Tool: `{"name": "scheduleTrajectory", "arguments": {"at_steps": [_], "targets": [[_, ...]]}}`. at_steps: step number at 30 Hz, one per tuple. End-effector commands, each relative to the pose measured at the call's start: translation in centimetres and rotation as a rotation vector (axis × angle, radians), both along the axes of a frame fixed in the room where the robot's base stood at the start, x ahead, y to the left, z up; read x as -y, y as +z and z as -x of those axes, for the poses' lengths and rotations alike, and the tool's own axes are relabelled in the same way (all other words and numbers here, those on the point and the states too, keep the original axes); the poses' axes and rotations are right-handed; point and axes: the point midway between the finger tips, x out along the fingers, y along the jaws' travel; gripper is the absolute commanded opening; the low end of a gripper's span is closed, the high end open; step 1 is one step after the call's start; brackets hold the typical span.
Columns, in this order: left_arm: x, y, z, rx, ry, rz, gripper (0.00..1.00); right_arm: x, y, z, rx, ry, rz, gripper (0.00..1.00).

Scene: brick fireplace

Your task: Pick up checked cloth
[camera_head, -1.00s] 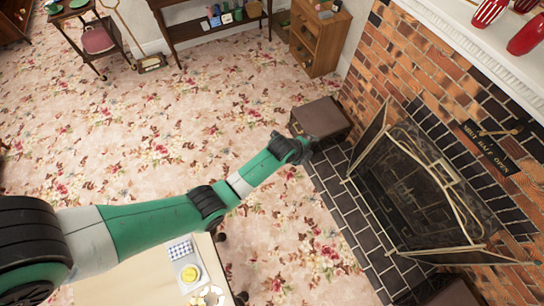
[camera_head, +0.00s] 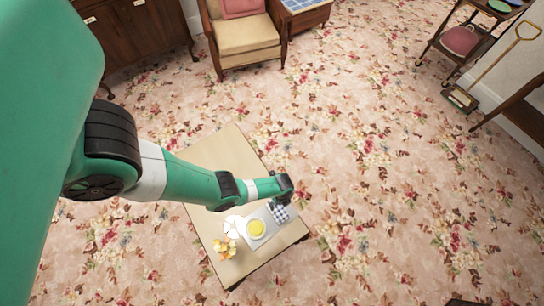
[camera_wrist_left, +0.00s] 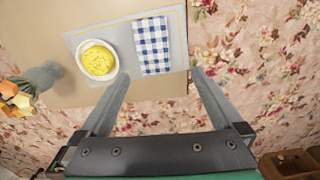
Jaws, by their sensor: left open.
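The blue and white checked cloth (camera_head: 281,213) lies on a pale grey tray (camera_head: 266,216) on a low wooden table. In the left wrist view the cloth (camera_wrist_left: 152,46) lies flat on the tray (camera_wrist_left: 182,42), beside a white bowl of yellow food (camera_wrist_left: 98,60). My left gripper (camera_wrist_left: 160,74) is open and empty, with its fingertips spread near the cloth's closest edge. In the head view my left gripper (camera_head: 277,199) is over the table's edge by the cloth, partly hidden by the wrist. I cannot tell the exact height gap. My right gripper is not in view.
An armchair (camera_head: 243,33) stands further back. The floral carpet right of the table is clear.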

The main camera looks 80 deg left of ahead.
Motion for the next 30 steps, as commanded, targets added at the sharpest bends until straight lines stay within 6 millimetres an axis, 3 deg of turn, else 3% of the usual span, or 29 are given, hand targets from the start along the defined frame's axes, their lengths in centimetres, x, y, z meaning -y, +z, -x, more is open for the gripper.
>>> {"name": "scheduleTrajectory", "arguments": {"at_steps": [1,3,13,22,30], "targets": [[-0.1,-1.7,0.6,-0.007,0.010,0.002,1.00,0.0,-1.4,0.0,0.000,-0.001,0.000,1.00],[-0.2,-2.6,1.3,-0.015,0.020,0.005,1.00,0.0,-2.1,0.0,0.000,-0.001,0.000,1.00],[-0.4,-3.7,1.5,-0.017,0.033,0.006,1.00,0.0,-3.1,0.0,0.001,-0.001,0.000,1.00],[-0.4,-9.0,1.5,-0.017,0.032,0.006,1.00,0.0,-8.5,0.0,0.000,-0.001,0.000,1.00],[-0.4,-9.6,1.5,-0.016,0.032,0.005,1.00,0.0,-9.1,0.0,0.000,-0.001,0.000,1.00]]}}
